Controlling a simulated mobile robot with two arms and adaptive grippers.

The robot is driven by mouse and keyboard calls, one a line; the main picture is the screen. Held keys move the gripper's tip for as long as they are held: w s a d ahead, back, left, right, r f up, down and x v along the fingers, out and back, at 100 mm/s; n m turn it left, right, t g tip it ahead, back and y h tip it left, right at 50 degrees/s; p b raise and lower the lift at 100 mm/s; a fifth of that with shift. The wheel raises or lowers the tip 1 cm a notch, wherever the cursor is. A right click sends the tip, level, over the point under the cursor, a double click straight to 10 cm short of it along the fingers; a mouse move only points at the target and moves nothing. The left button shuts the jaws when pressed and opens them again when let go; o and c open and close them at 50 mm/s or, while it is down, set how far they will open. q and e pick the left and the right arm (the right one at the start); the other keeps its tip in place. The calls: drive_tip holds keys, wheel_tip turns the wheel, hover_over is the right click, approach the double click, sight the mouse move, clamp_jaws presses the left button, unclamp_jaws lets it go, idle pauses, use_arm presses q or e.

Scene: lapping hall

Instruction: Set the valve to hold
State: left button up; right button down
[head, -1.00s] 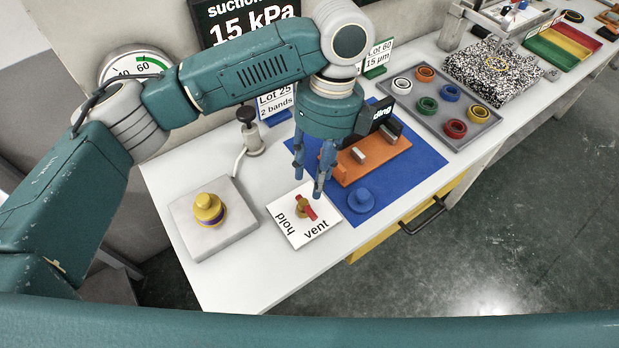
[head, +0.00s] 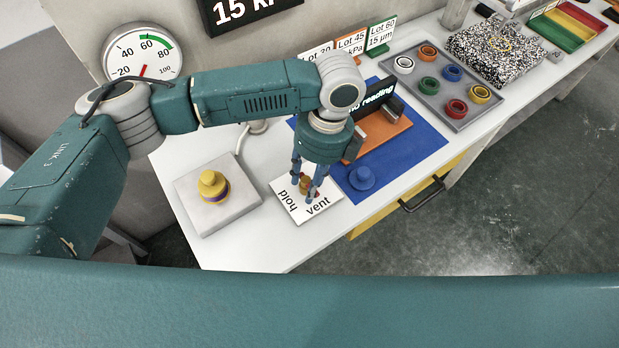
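The valve (head: 304,185) is a small brass knob with a red handle on a white plate (head: 292,208) marked "hold" and "vent", near the bench's front edge. My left gripper (head: 303,191) points down over it, one finger on each side of the knob. The fingers stand apart, and I see no clear grip on the handle. The fingers hide most of the red handle, so its exact direction is hard to read. My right gripper is not in view.
A yellow-topped piece (head: 213,186) on a grey block (head: 190,207) stands left of the plate. A round gauge (head: 143,52) hangs behind. A grey tray (head: 470,118) holds several coloured rings.

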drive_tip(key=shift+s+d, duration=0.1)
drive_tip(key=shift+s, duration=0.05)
use_arm(q)
clamp_jaws()
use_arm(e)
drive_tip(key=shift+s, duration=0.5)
